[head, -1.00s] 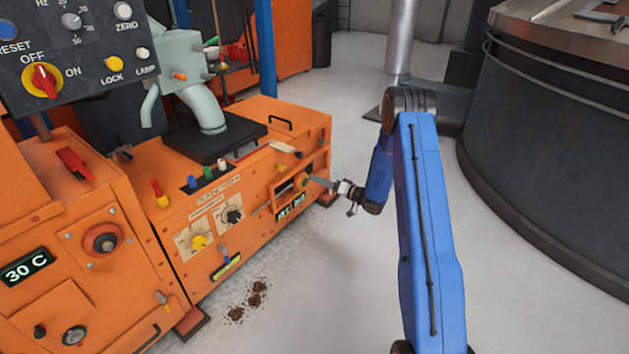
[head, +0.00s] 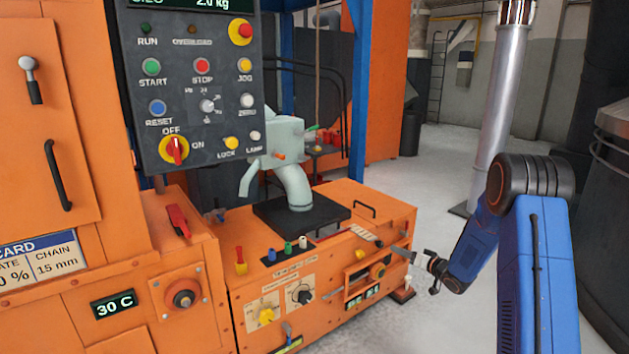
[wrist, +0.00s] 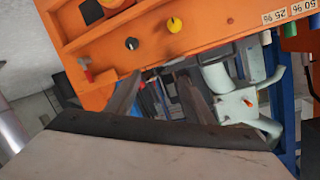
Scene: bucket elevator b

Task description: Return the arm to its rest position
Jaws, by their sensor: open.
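My blue arm (head: 535,265) stands at the right of the head view, bent at its dark elbow joint. My gripper (head: 420,258) is at the end of the forearm, close to the right front corner of the orange machine (head: 335,225). In the wrist view my gripper (wrist: 155,95) shows two dark fingers spread apart with nothing held between them. Whether a finger touches the machine cannot be told from the head view.
A grey control panel (head: 200,100) with buttons hangs at upper left. A pale green spout (head: 290,180) stands on the machine. A metal pipe (head: 500,110) rises behind my arm. Clear grey floor (head: 440,160) lies behind the machine.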

